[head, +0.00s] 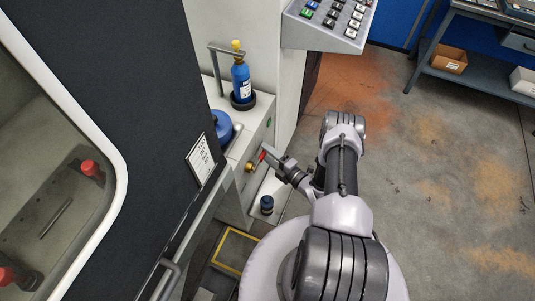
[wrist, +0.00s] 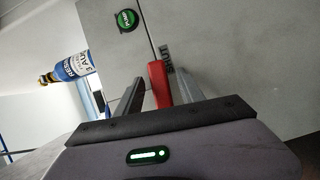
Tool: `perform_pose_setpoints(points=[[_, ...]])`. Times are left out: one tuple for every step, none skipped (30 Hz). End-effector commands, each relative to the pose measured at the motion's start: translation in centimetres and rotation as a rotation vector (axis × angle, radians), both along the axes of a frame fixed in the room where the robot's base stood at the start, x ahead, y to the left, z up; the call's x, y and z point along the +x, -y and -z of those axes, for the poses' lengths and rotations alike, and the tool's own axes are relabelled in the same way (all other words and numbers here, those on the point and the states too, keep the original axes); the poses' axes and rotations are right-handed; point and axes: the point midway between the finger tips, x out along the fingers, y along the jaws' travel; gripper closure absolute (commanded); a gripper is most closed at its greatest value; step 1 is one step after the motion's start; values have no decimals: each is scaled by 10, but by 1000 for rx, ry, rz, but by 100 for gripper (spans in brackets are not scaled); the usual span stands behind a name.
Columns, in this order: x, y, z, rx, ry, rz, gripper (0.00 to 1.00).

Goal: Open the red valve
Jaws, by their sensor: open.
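The red valve handle (head: 262,156) sits by a brass fitting (head: 250,167) on the side of the grey cabinet. In the wrist view the red handle (wrist: 158,85) stands between the two fingers of my gripper (wrist: 154,88). The jaws are open, with a finger on each side of the handle; I cannot tell whether either touches it. In the head view my gripper (head: 270,154) reaches the handle from the right. A dark label reading SHUT (wrist: 166,57) is beside the handle. A round green label (wrist: 126,19), apparently OPEN, is up to the left.
A blue bottle with a yellow cap (head: 241,80) stands on the cabinet above the valve. A dark blue-capped item (head: 267,204) is below the valve. A dark machine (head: 150,100) fills the left. A keypad panel (head: 330,20) juts out above.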

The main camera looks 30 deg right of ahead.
Motion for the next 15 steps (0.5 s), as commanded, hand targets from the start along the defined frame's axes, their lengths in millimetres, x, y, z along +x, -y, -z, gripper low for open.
perform_pose_setpoints(points=[[0, 0, 0, 0, 0, 0, 55], [0, 0, 0, 0, 0, 0, 55], [0, 0, 0, 0, 0, 0, 55], [0, 0, 0, 0, 0, 0, 58], [0, 0, 0, 0, 0, 0, 64], [0, 0, 0, 0, 0, 0, 72], [0, 0, 0, 0, 0, 0, 78], [0, 0, 0, 0, 0, 0, 84], [0, 0, 0, 0, 0, 0, 92], [0, 0, 0, 0, 0, 0, 98], [0, 0, 0, 0, 0, 0, 100], [0, 0, 0, 0, 0, 0, 100], [0, 0, 0, 0, 0, 0, 100], [-1, 0, 0, 0, 0, 0, 100], [-1, 0, 0, 0, 0, 0, 100]])
